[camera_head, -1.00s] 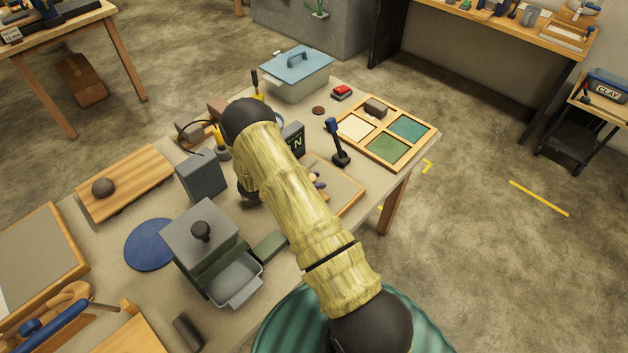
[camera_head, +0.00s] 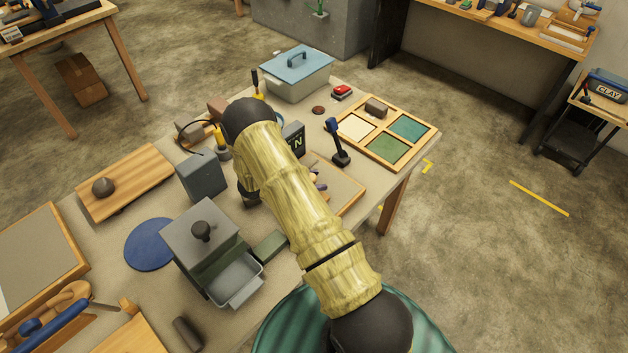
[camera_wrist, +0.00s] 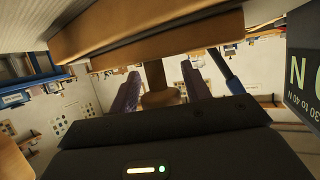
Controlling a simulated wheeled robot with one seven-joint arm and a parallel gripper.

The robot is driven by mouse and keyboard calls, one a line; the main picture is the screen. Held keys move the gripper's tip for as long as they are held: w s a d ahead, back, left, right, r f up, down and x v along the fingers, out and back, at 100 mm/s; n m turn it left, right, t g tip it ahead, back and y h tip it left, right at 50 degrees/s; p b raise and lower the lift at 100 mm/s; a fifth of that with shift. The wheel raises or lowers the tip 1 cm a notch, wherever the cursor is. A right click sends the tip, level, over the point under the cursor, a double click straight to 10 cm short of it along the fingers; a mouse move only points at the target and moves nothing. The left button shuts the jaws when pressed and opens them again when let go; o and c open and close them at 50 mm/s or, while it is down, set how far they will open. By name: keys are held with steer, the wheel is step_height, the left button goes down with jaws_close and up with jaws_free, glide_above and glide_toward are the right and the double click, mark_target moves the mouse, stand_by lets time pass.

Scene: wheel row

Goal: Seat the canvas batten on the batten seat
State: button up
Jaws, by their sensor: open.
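My gripper (camera_wrist: 163,84) is open in the wrist view, its two purple fingers apart. A tan wooden post with a wider round foot (camera_wrist: 160,97) shows between the fingers; I cannot tell whether they touch it. A long wooden bar with a dark band (camera_wrist: 150,35) crosses the wrist view above the fingers. I cannot tell whether either is the canvas batten. In the head view my arm covers most of the gripper. A wood-edged board (camera_head: 350,196) lies partly hidden beside my arm. I cannot make out the batten seat for certain.
A dark display marked N (camera_wrist: 305,70) stands close at right in the wrist view. In the head view, a blue-handled upright tool (camera_head: 338,143) and a tray of coloured panels (camera_head: 385,133) are right of my arm. A grey box with an open drawer (camera_head: 205,245) is left.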

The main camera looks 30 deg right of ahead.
steer(key=shift+a+r, duration=0.3)
steer(key=shift+a, duration=0.3)
steer(key=shift+a+r, duration=0.1)
steer(key=shift+a, duration=0.1)
steer(key=shift+a+p, duration=0.1)
steer(key=shift+p, duration=0.2)
steer(key=shift+a+r, duration=0.2)
steer(key=shift+a, duration=0.25)
steer(key=shift+a+r, duration=0.1)
steer(key=shift+a, duration=0.1)
steer(key=o, duration=0.5)
steer(key=shift+o, duration=0.2)
steer(key=o, duration=0.4)
steer(key=shift+w, duration=0.1)
